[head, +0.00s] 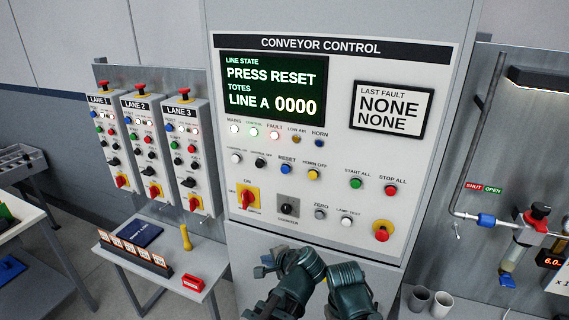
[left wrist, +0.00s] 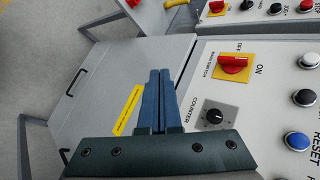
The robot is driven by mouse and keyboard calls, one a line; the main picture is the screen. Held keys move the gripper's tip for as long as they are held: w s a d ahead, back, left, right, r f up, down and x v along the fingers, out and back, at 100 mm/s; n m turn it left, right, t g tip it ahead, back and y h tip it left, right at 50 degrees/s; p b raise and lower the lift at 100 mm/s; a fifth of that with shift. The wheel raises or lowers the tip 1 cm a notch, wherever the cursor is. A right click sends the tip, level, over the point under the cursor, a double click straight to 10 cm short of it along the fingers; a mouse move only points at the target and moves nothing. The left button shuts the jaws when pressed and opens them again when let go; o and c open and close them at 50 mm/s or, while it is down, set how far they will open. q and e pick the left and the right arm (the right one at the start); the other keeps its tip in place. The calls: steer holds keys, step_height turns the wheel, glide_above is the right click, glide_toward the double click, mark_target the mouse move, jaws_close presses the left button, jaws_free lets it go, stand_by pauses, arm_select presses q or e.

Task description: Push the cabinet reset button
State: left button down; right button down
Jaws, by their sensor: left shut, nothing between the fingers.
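The conveyor control cabinet (head: 340,215) stands straight ahead with its panel facing me. Its blue reset button (head: 285,169) sits under the RESET label, in the row below the dark display (head: 275,90). In the left wrist view the blue button (left wrist: 297,141) is at the right edge, clear of the fingers. My left gripper (head: 264,268) is low in front of the cabinet, below the panel's bottom edge and the button. In the left wrist view its blue fingers (left wrist: 158,100) are together and empty. I cannot make out my right gripper.
The display reads PRESS RESET. Near the reset button are a black button (head: 260,163), a yellow button (head: 313,174) and the counter knob (head: 288,207). Lane boxes (head: 185,150) hang at left above a small table (head: 185,285). Pipework with a valve (head: 537,222) is at right.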

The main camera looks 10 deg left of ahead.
mark_target(285, 170)
arm_select(q)
steer(key=w+r+m+t+y+p, duration=0.1)
steer(key=w+r+m+t, duration=0.2)
steer(key=r, duration=0.5)
steer(key=w+r+m+t+y+p, duration=0.1)
steer(key=w+r+m+t, duration=0.3)
steer(key=r, duration=0.4)
steer(key=shift+w+a+r+m+p, duration=0.15)
steer(key=shift+w+r+m+p, duration=0.25)
steer(key=shift+w+m+p, duration=0.55)
steer(key=shift+s+m, duration=0.15)
steer(key=shift+m, duration=0.1)
steer(key=w+d, duration=0.1)
steer(key=w, duration=0.7)
steer(key=shift+w+d, duration=0.15)
steer(key=shift+d, duration=0.2)
steer(key=shift+w, duration=0.1)
steer(key=shift+w, duration=0.3)
